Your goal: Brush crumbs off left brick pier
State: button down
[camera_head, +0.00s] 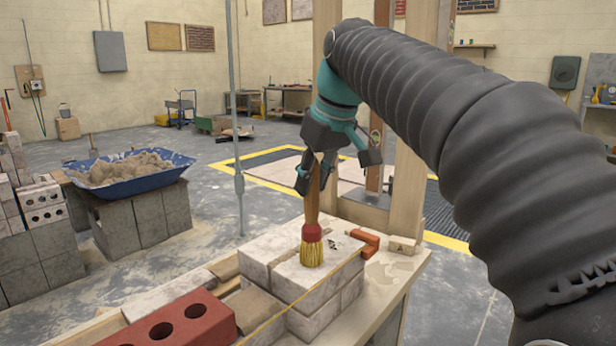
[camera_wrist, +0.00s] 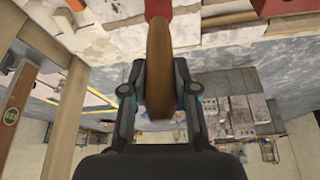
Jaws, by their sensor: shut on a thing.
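My gripper (camera_head: 318,180) is shut on the wooden handle of a brush (camera_head: 312,236) with a red collar and yellow bristles. The brush is upright, bristles down, at the top of a pale brick pier (camera_head: 285,250). The bristle tips appear to touch the top or hang just above it; I cannot tell which. Dark crumbs (camera_head: 338,243) show on the pier's top, right of the brush. In the wrist view the handle (camera_wrist: 159,60) runs between my gripper's fingers (camera_wrist: 158,95), and its bristles are out of frame.
A red brick with holes (camera_head: 180,325) lies at the front left. A taut yellow line (camera_head: 325,285) crosses the pier's front. An orange piece (camera_head: 366,241) and a small block marked A (camera_head: 402,245) lie right of the pier. Wooden posts (camera_head: 407,190) stand behind. A blue mortar tub (camera_head: 130,183) is at left.

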aim_at(318, 166)
jog(key=shift+s+d, duration=0.5)
jog(key=shift+d, duration=0.15)
notch_tip(318, 166, up, 4)
jog(key=p, duration=0.3)
jog(key=shift+a+f, duration=0.1)
jog(key=shift+f, duration=0.1)
jog(key=shift+r, duration=2.25)
